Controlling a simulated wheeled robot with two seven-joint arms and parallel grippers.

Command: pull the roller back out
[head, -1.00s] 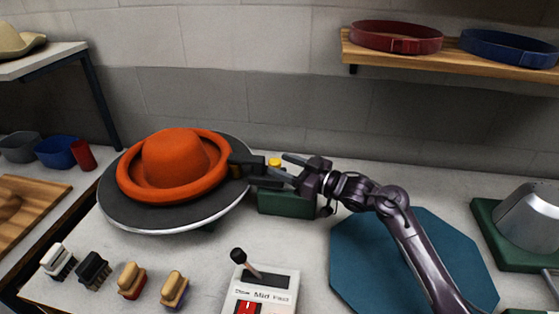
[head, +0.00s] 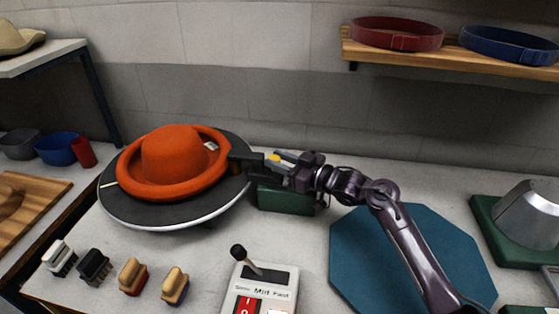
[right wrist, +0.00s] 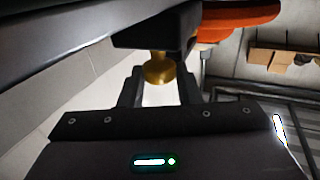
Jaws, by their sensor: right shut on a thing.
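The orange hat (head: 175,155) lies on the round dark turntable (head: 125,205) at the left of the head view. The dark roller arm (head: 243,160) reaches from the green base (head: 287,201) to the right edge of the hat's brim; its very tip is hard to make out. The roller's brass knob (head: 272,158) shows large in the right wrist view (right wrist: 158,68). My right gripper (head: 277,163) is shut on the knob, one finger on each side. My left gripper is out of view.
A control box (head: 262,290) with a lever and red switch stands in front. Several brushes (head: 133,277) lie at front left. A teal octagonal mat (head: 425,255) lies under my right arm. A shelf with belts (head: 397,34) hangs at the back right.

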